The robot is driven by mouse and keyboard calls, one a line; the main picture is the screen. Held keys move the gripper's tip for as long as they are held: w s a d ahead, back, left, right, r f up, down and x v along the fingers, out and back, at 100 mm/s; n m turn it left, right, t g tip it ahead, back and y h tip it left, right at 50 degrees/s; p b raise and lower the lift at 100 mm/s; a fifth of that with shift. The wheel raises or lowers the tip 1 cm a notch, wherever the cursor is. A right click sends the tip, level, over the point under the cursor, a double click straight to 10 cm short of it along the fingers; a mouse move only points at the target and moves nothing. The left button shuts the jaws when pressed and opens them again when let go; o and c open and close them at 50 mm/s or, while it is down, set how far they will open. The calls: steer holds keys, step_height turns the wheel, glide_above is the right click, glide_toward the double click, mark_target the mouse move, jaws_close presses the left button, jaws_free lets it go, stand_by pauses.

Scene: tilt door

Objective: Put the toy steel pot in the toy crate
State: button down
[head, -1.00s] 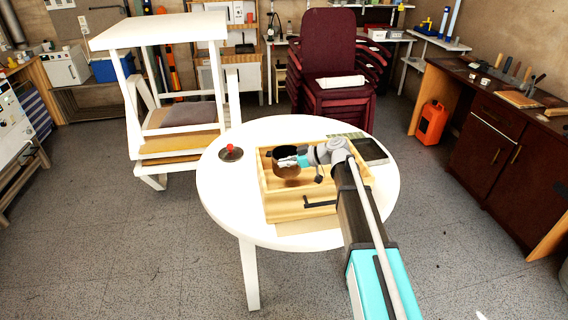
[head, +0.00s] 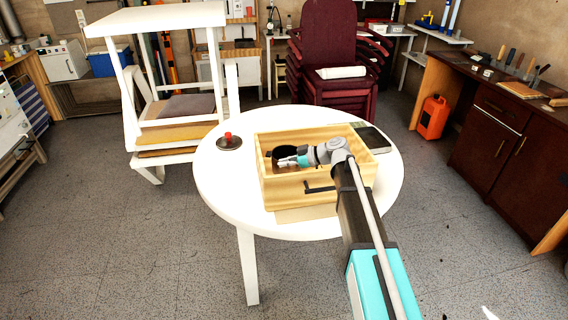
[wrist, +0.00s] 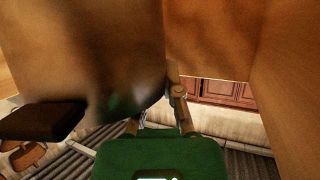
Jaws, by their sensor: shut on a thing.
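The toy steel pot (head: 284,153) shows as a dark round shape inside the toy crate, partly hidden by my gripper. The toy crate (head: 290,190) is a light wooden open box with a dark handle on its front, on the round white table. My gripper (head: 279,163) reaches over the crate's right side and is shut on the pot inside the walls. In the wrist view a blurred, reflective brown pot wall (wrist: 105,55) fills the upper left, close to my gripper (wrist: 158,122). I cannot tell whether the pot touches the crate floor.
A dark lid with a red knob (head: 228,141) lies on the white table (head: 225,195) left of the crate. A dark flat tablet-like thing (head: 373,139) lies behind it to the right. A tan flat piece (head: 305,214) shows below the crate's front.

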steer(key=shift+f, duration=0.1)
stand_by(0.3)
steer(key=c, duration=0.7)
jaws_free()
steer(key=o, duration=0.3)
step_height(320, 180, up, 8)
steer(key=p, duration=0.8)
stand_by(0.7)
